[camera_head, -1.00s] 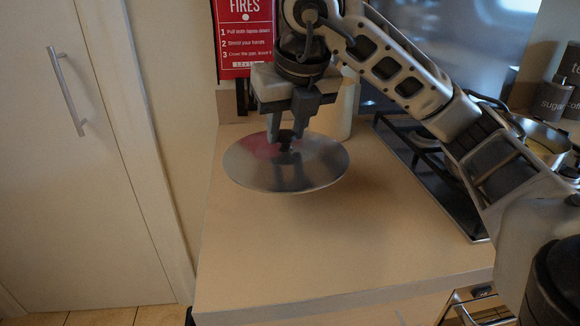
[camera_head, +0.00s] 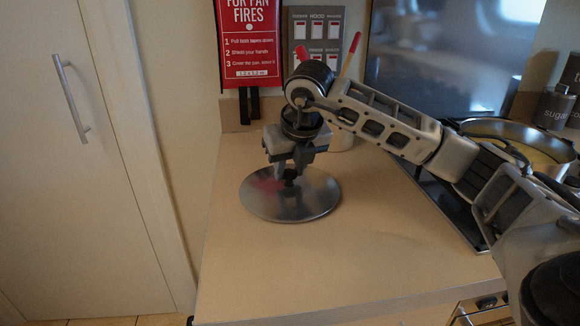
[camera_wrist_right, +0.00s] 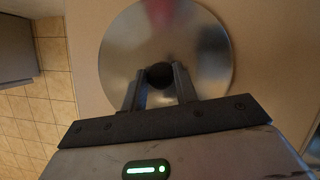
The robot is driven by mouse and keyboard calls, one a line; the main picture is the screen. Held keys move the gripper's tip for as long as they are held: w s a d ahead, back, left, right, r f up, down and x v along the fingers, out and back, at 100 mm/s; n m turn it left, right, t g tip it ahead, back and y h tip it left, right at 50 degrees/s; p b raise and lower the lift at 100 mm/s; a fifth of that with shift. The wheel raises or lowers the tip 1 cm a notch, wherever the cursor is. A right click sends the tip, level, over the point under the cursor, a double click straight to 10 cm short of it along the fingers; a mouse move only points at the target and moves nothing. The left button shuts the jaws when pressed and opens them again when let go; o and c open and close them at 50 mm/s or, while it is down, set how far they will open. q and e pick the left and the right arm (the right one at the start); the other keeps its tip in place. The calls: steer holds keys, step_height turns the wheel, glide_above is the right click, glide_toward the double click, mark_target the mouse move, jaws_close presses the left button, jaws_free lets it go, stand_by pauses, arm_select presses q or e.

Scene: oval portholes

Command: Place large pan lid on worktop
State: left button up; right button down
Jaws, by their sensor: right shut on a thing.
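The large pan lid (camera_head: 310,205) is a round, shiny metal disc with a dark knob. In the head view it lies level at the worktop's surface, or just above it; I cannot tell which. My right gripper (camera_head: 290,174) is above the lid and shut on its knob. In the right wrist view the lid (camera_wrist_right: 190,35) fills the upper middle, with the dark knob (camera_wrist_right: 159,75) between the fingers of my right gripper (camera_wrist_right: 160,84). The beige worktop (camera_head: 300,262) spreads around the lid. My left gripper is not in view.
The hob (camera_head: 445,200) lies to the right, with a large pan (camera_head: 525,140) on it. A white container (camera_head: 342,138) with red-tipped sticks stands behind the gripper. A red fire sign (camera_head: 250,50) hangs on the wall. The worktop's front and middle are clear.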

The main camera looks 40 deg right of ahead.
steer(key=c, duration=1.1)
jaws_free()
steer(key=v, duration=1.2)
steer(key=shift+s+a, duration=0.1)
steer(key=shift+s, duration=0.05)
